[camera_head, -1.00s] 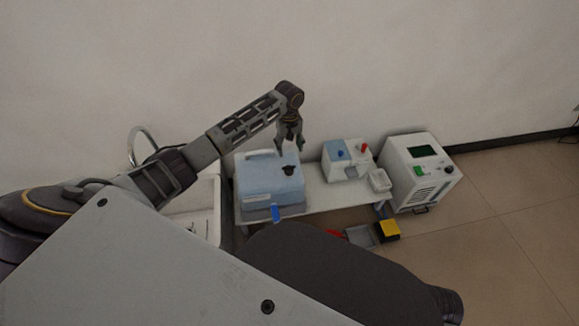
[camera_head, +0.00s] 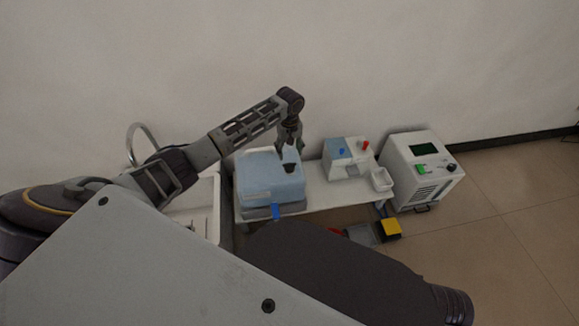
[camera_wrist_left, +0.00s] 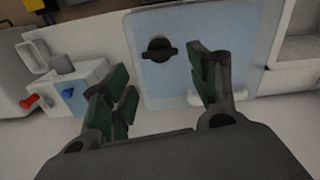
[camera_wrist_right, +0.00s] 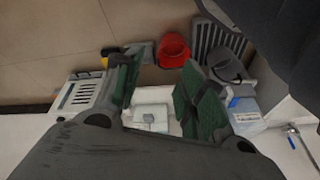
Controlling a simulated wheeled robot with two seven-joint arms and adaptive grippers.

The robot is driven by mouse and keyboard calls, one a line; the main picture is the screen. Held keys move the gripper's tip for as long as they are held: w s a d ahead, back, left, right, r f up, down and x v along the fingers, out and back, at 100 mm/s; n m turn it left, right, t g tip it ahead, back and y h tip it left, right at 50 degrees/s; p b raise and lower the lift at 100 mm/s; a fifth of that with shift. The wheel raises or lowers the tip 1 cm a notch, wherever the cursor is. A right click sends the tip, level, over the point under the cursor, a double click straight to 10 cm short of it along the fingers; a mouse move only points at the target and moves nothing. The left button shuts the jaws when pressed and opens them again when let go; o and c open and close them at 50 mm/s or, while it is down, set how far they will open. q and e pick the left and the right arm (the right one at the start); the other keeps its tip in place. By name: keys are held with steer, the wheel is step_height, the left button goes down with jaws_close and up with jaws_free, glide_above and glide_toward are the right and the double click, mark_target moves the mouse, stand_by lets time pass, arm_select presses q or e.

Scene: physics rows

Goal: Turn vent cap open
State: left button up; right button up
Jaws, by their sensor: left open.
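The black vent cap (camera_head: 288,168) sits on top of the pale blue box (camera_head: 262,188). In the left wrist view the cap (camera_wrist_left: 159,50) is a dark round knob with a crossbar. My left gripper (camera_head: 290,149) is open just above the cap. Its green-padded fingers (camera_wrist_left: 165,82) are spread, with nothing between them, and the cap shows beyond the fingertips. In the right wrist view my right gripper (camera_wrist_right: 158,82) is open and empty. Its fingertips cannot be made out in the head view.
A white-and-blue device (camera_head: 347,160) with blue and red knobs stands right of the box, with a small white tray (camera_head: 382,180). A white cabinet (camera_head: 420,170) with a green screen stands farther right. A sink (camera_head: 193,200) is at left.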

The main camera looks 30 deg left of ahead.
mark_target(289, 164)
arm_select(q)
step_height(289, 164, down, 4)
steer(key=shift+r+b, duration=0.25)
steer(key=shift+b, duration=0.3)
step_height(289, 164, down, 4)
steer(key=shift+r+b, duration=0.15)
steer(key=shift+b, duration=0.6)
steer(key=shift+f+b, duration=0.45)
steer(key=shift+f, duration=0.75)
arm_select(e)
steer(key=shift+t+y, duration=0.7)
steer(key=shift+w+a+f, duration=0.15)
steer(key=shift+a+f, duration=0.25)
steer(key=shift+f, duration=0.45)
steer(key=shift+w+a+f, duration=0.15)
steer(key=shift+a+f, duration=0.25)
steer(key=shift+f, duration=0.5)
steer(key=shift+w+a+f, duration=0.15)
steer(key=shift+a+f, duration=0.25)
steer(key=shift+f, duration=0.45)
arm_select(q)
steer(key=shift+c, duration=0.4)
steer(key=c, duration=0.6)
steer(key=shift+c, duration=0.2)
arm_select(e)
steer(key=shift+s+d, duration=0.1)
